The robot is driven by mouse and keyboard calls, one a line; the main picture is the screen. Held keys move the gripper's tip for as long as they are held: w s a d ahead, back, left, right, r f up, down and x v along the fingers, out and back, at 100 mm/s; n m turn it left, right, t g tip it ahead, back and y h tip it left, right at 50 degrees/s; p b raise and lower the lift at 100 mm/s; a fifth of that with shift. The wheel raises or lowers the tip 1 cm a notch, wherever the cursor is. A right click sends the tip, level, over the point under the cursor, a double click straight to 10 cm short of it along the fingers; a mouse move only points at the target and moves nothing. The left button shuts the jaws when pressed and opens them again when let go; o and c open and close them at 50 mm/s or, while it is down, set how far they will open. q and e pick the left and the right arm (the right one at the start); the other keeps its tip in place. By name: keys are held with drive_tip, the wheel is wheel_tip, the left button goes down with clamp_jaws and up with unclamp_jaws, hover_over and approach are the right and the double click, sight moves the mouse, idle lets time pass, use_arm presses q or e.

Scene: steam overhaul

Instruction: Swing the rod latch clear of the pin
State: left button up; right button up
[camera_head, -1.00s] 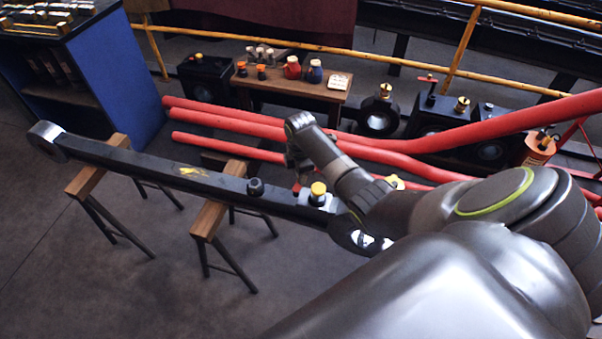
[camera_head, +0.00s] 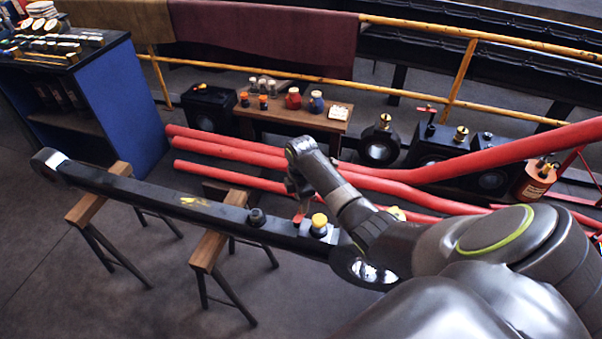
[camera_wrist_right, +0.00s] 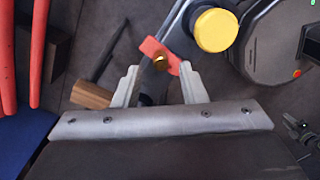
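A long dark rod (camera_head: 150,192) lies across two sawhorses. Near its right end sits a small red latch (camera_head: 299,218), beside a yellow-capped round fitting (camera_head: 319,220). In the right wrist view the red latch (camera_wrist_right: 152,49) has a brass pivot, and the yellow cap (camera_wrist_right: 215,30) is to its right. My right gripper (camera_wrist_right: 160,78) is open there, with its two pale fingers on either side of the latch's near end. I cannot tell whether a finger touches it. In the head view the right gripper (camera_head: 300,195) is above the rod, partly hidden by its wrist. My left gripper is out of view.
A dark knob (camera_head: 256,217) stands on the rod left of the latch. Red pipes (camera_head: 240,148) run behind the rod. A low wooden bench (camera_head: 290,113) with small containers and a blue cabinet (camera_head: 130,105) stand further back. The floor at lower left is clear.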

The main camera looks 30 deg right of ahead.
wheel_tip(320, 180, up, 15)
drive_tip(key=p, duration=0.1)
drive_tip(key=shift+f, duration=0.1)
idle(0.5)
